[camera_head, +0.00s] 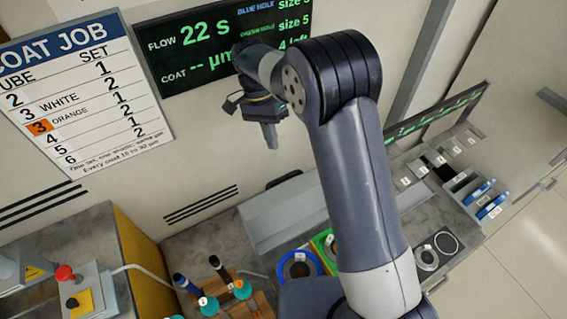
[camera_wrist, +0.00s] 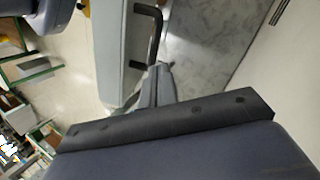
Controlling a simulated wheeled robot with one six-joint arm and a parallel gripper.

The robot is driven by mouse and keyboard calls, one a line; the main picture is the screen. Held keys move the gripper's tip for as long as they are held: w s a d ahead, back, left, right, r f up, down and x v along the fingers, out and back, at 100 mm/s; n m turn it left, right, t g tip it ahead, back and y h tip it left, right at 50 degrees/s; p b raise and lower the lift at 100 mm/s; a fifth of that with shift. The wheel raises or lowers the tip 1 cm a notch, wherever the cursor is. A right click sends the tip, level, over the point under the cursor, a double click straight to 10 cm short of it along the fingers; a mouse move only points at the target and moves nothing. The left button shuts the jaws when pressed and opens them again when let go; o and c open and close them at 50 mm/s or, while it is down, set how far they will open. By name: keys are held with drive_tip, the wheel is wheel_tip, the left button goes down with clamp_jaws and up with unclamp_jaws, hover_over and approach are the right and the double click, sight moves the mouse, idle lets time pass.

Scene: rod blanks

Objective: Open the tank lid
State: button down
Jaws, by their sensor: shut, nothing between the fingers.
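The tank is a light grey box (camera_head: 285,213) on the bench beside the wall in the head view, partly hidden by my arm. Its flat top, which looks like a closed lid, also shows in the wrist view (camera_wrist: 118,55). A dark bar handle (camera_wrist: 153,22) stands at that top's edge in the wrist view; it shows as a dark bar at the box's far side in the head view (camera_head: 284,178). My gripper (camera_head: 272,146) is shut and empty, pointing down above the box. In the wrist view my fingertips (camera_wrist: 159,68) appear close to the handle's near end; I cannot tell whether they touch.
A sign board (camera_head: 85,90) and a dark display (camera_head: 215,45) are on the wall behind my arm. Bottles in a wooden rack (camera_head: 212,290), a blue ring (camera_head: 298,268) and a green-edged holder (camera_head: 322,243) stand in front of the box. Slotted trays (camera_head: 465,185) lie right.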

drive_tip(key=s+d+f+n+t+y+p, duration=0.2)
drive_tip(key=d+f+n+t+p, duration=0.1)
drive_tip(key=f+n, duration=0.6)
drive_tip(key=n, duration=0.3)
drive_tip(key=shift+d+p, duration=0.3)
drive_tip(key=shift+p, duration=0.1)
idle(0.4)
drive_tip(key=shift+s+d+r+t, duration=0.1)
drive_tip(key=shift+s+t, duration=0.05)
drive_tip(key=shift+t, duration=0.15)
